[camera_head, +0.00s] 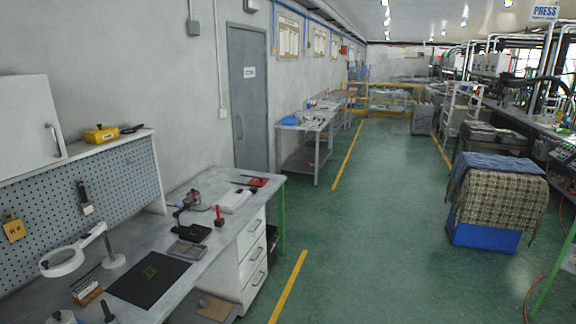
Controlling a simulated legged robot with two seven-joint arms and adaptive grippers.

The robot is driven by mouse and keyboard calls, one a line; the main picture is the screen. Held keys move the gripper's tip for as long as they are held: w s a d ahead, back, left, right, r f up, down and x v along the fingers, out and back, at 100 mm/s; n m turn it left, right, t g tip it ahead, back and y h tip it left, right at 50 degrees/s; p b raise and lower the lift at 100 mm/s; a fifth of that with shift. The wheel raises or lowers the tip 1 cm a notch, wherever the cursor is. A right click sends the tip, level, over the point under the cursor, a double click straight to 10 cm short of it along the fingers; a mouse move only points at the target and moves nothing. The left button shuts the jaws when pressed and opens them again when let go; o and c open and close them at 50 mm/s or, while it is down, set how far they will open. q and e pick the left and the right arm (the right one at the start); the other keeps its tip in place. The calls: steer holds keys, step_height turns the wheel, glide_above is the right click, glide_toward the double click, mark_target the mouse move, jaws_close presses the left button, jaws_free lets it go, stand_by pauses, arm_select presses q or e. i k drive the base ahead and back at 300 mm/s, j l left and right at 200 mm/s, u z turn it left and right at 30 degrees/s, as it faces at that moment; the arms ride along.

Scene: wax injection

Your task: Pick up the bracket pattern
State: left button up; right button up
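Neither of my grippers shows in the head view.
Around the mat on the workbench (216,247) stand a white ring magnifier lamp (64,262), a grey scale (187,249), a black stand (194,232) and a small box (87,291). A pegboard (110,190) rises behind.

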mark_target(149, 272)
steer(key=u, duration=1.5)
